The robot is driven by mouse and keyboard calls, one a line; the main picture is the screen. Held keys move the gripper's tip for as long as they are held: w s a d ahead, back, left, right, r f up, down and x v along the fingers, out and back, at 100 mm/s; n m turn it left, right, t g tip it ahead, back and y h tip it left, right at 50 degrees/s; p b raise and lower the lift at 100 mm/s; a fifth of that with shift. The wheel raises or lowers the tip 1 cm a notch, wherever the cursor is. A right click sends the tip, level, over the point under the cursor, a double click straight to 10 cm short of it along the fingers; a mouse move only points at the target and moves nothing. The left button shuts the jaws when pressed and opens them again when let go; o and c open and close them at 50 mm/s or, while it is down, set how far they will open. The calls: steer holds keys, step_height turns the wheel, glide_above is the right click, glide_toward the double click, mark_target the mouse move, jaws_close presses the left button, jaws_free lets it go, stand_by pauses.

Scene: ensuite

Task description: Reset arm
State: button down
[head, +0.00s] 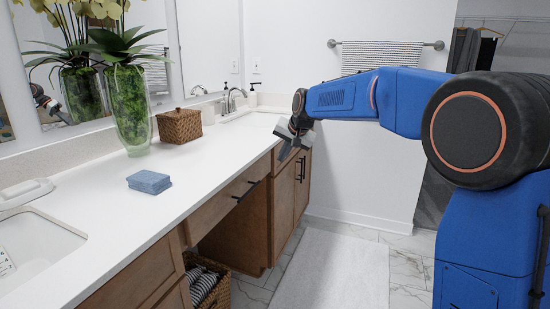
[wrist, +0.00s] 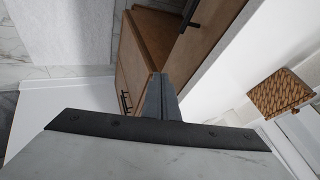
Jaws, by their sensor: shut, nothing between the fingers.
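My gripper (head: 285,150) is at the end of my outstretched blue arm in the head view. It hangs near the front edge of the white counter (head: 215,165), in front of the wooden cabinet. In the wrist view its fingers (wrist: 160,82) are together, pointing toward the wooden cabinet front (wrist: 145,50). Nothing is held between them. I cannot tell from the head view how far the fingertips are from the cabinet.
A folded blue cloth (head: 149,181), a glass vase with a plant (head: 130,110) and a wicker box (head: 179,126) stand on the counter. A basket (head: 210,286) with striped towels is under it. A pale rug (head: 335,270) covers the floor beside the cabinets.

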steer(key=s+d+n+h, duration=0.1)
steer(key=s+d, duration=0.6)
steer(key=s, duration=0.6)
steer(key=s+d+n+h, duration=0.1)
steer(key=s+d, duration=0.6)
steer(key=s, duration=0.5)
steer(key=s+d+f, duration=0.3)
steer(key=s+f, duration=0.1)
steer(key=s, duration=0.5)
steer(key=s+d+f+n+g+h, duration=0.1)
steer(key=s+d+f, duration=0.1)
steer(key=s+f, duration=0.3)
steer(key=s+d+f, duration=0.3)
steer(key=s+f, duration=0.1)
steer(key=s, duration=0.9)
steer(key=shift+d+f+n+g, duration=0.15)
steer(key=shift+d+n+g, duration=0.15)
steer(key=shift+d+g, duration=0.1)
steer(key=shift+s, duration=0.1)
